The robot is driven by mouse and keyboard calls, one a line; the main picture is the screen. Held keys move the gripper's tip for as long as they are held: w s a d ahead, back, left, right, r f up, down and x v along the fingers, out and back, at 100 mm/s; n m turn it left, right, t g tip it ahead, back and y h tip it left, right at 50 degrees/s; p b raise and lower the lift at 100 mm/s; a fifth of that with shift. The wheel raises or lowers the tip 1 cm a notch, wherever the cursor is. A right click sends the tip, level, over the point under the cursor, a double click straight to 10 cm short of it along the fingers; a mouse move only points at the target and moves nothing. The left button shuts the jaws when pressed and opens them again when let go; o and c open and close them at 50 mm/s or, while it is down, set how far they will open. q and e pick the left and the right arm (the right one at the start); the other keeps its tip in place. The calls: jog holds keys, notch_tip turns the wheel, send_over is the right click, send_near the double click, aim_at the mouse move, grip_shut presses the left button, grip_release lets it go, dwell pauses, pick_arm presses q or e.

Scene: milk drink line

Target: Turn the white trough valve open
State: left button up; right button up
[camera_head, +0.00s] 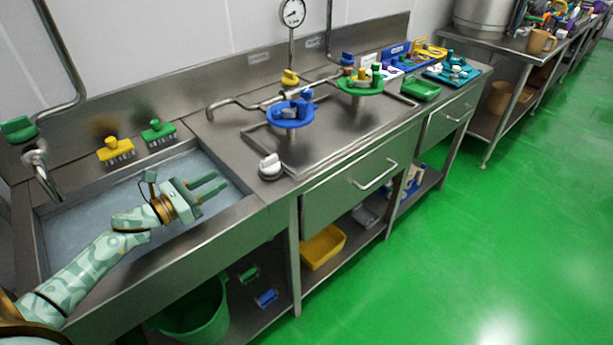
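The white trough valve (270,165) is a small round base with a white knob on top. It sits on the front part of the steel counter, just right of the trough. My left gripper (219,183) is over the trough, to the left of the valve and apart from it. Its two green fingers point right, towards the valve, with a gap between them and nothing held. My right gripper is not in view.
The trough (75,205) is a sunken basin with raised steel edges. Yellow (116,150) and green (158,134) brushes lie behind it. A blue round holder (291,115) and a green one (360,86) stand behind the valve. A steel tap (38,165) is at left.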

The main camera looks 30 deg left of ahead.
pick_arm(q)
jog(key=d, duration=0.1)
jog(key=b, duration=0.2)
send_near(269, 157)
jog(key=shift+m+h, duration=0.3)
jog(key=shift+h, duration=0.1)
jog(key=x, duration=0.9)
jog(key=shift+a+f, duration=0.15)
jog(key=shift+f, duration=0.1)
jog(key=shift+w+d, duration=0.2)
jog(key=shift+w, duration=0.35)
grip_shut()
